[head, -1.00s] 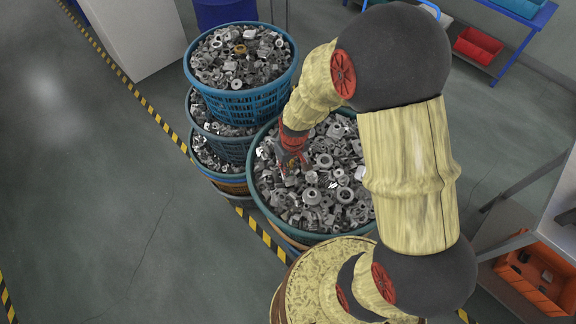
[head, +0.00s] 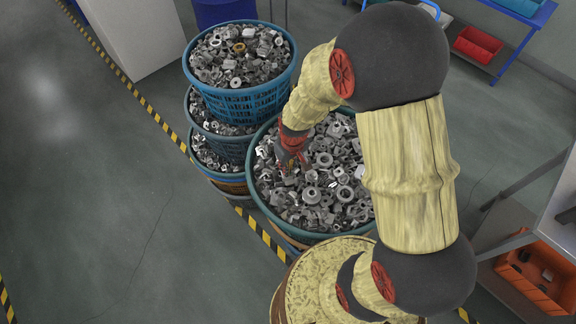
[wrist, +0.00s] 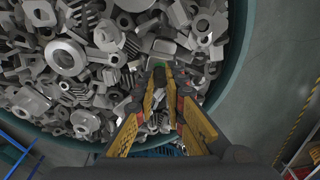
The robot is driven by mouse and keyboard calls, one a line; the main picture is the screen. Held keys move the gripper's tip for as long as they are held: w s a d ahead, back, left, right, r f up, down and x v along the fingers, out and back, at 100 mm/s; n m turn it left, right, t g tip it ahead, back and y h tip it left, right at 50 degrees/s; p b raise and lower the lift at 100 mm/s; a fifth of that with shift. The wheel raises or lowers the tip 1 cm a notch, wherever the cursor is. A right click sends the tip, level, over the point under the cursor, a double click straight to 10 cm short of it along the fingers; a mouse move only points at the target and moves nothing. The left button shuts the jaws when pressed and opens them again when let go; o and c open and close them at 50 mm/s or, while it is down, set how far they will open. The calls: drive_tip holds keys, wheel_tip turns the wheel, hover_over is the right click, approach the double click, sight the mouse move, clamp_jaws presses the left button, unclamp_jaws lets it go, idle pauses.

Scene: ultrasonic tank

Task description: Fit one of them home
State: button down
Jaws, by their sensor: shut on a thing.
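My gripper (head: 289,163) reaches down into the near basket (head: 256,197), a teal-rimmed basket heaped with loose grey metal parts (head: 325,190). In the wrist view its two yellow and dark fingers (wrist: 165,75) converge among the parts and are shut on a metal part. The held part is mostly hidden by the fingertips, and its shape cannot be told from its neighbours. The heap (wrist: 75,95) mixes rings, finned blocks, nuts and brackets, lying in all directions.
A taller stack of blue baskets (head: 246,103), also full of metal parts, stands just behind and left. A shelf with an orange bin (head: 535,270) stands at the right. The floor at left is open.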

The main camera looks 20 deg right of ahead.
drive_tip(key=shift+f+b, duration=0.35)
drive_tip(key=shift+f, duration=0.1)
drive_tip(key=c, duration=1.8)
unclamp_jaws()
drive_tip(key=shift+o, duration=0.2)
wheel_tip(320, 180, up, 12)
drive_tip(key=s, duration=0.1)
drive_tip(key=shift+s+d, duration=0.2)
drive_tip(key=shift+s, duration=0.05)
drive_tip(key=shift+f, duration=0.1)
